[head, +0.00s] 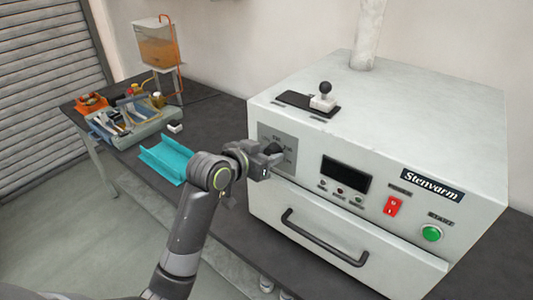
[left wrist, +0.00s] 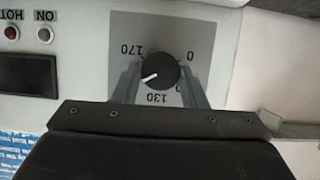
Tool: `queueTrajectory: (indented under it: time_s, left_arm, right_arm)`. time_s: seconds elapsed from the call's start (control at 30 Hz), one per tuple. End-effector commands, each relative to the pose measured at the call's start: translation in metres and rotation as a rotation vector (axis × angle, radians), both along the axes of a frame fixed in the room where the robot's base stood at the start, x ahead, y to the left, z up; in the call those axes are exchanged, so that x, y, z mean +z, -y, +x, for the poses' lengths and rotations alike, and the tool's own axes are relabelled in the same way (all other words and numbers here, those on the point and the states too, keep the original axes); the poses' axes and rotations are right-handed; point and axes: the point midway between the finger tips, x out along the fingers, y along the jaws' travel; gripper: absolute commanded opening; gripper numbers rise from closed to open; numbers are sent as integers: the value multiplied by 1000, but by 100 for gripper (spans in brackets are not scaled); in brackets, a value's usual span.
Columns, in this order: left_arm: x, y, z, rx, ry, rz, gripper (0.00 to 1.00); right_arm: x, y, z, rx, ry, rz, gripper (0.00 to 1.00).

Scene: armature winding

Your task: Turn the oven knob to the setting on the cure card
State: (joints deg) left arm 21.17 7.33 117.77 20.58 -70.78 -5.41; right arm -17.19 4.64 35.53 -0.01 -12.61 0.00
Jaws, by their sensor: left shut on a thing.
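The white oven (head: 390,110) stands on the right of the bench. Its black round knob (head: 276,148) sits on a grey dial plate (head: 290,142) at the left of the front. In the left wrist view, turned upside down, the knob (left wrist: 160,70) lies between the two fingers of my left gripper (left wrist: 160,84), which is shut on it. The knob's white pointer line aims lower left in that view, between the 170 and 130 marks. Other marks are partly hidden by the fingers. I cannot make out a cure card. My right gripper is not in view.
The oven front also has a dark display (head: 346,174), a red switch (head: 393,206), a green button (head: 431,233) and a door handle (head: 322,240). A teal channel tray (head: 166,161) and a tool tray (head: 150,132) lie on the bench to the left.

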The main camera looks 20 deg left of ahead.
Motion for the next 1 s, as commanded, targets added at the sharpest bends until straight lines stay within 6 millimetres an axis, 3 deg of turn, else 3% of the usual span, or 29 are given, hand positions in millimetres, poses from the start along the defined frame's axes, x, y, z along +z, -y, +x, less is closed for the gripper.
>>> queueTrajectory:
  time_s: [0.5, 0.53, 0.67, 1.0]
  left_arm:
    - [-4, 0, -1, 0, -4, 18, 16]
    - [-4, 0, -1, 0, -4, 18, 42]
    - [-3, 0, 0, 0, -1, 17, 59]
    - [0, -1, -2, 0, 5, 17, 60]
  right_arm:
    - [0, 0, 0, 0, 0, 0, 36]
    - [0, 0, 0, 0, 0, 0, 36]
    - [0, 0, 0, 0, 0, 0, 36]
    - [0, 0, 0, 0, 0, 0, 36]
